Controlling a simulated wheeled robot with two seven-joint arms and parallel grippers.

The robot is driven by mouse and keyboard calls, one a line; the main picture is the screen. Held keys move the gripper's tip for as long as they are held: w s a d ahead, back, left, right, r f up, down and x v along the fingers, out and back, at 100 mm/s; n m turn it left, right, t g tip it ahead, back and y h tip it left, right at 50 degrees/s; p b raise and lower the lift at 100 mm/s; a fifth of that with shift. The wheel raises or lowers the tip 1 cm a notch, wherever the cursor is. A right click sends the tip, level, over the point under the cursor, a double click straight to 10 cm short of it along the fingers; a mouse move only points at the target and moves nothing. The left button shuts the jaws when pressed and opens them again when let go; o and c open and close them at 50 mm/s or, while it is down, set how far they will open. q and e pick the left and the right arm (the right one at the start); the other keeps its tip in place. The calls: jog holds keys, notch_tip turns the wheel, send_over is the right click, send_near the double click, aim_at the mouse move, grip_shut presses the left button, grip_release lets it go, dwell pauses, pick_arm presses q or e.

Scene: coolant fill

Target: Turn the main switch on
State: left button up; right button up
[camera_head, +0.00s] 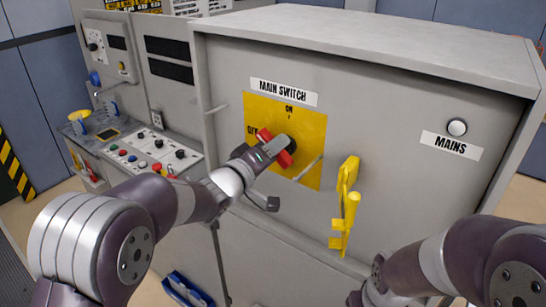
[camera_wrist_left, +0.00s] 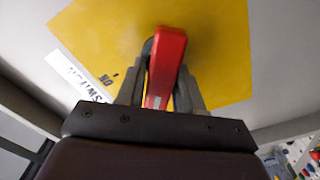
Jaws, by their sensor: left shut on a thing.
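The main switch is a red handle (camera_head: 283,157) on a black hub on a yellow plate (camera_head: 312,135), under a "MAIN SWITCH" label. The plate is marked ON at the top and OFF at the left. The handle slants from upper left to lower right; its upper-left end points toward OFF. My left gripper (camera_head: 271,150) is at the handle and partly covers it. In the left wrist view the red handle (camera_wrist_left: 167,62) sits between the two fingers of my left gripper (camera_wrist_left: 165,82), which is shut on it. My right arm shows at the lower right; its gripper is out of view.
A yellow lever-like part (camera_head: 349,200) sticks out from the cabinet front, right of the plate. A pale round lamp (camera_head: 457,128) sits above the MAINS label. A control desk (camera_head: 150,150) with buttons stands at left. A blue object (camera_head: 187,289) lies low in front.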

pick_arm(q)
jog(key=m+b, duration=0.3)
jog(key=m, duration=0.2)
jog(key=shift+s+d+f+m+b, duration=0.2)
jog(key=shift+m+b, duration=0.1)
jog(key=shift+b, duration=0.1)
jog(key=m+b, duration=0.1)
jog(key=m, duration=0.1)
jog(key=m+b, duration=0.2)
jog(key=shift+d+r+m, duration=0.15)
jog(key=shift+d+m, duration=0.05)
jog(key=shift+m, duration=0.1)
jog(key=shift+s+m, duration=0.1)
jog(key=shift+m, duration=0.2)
jog(key=o, duration=0.7)
jog(key=shift+o, duration=0.9)
jog(key=shift+r, duration=0.15)
jog(key=shift+s+a, duration=0.25)
jog(key=b+v, duration=0.2)
jog(key=v, duration=1)
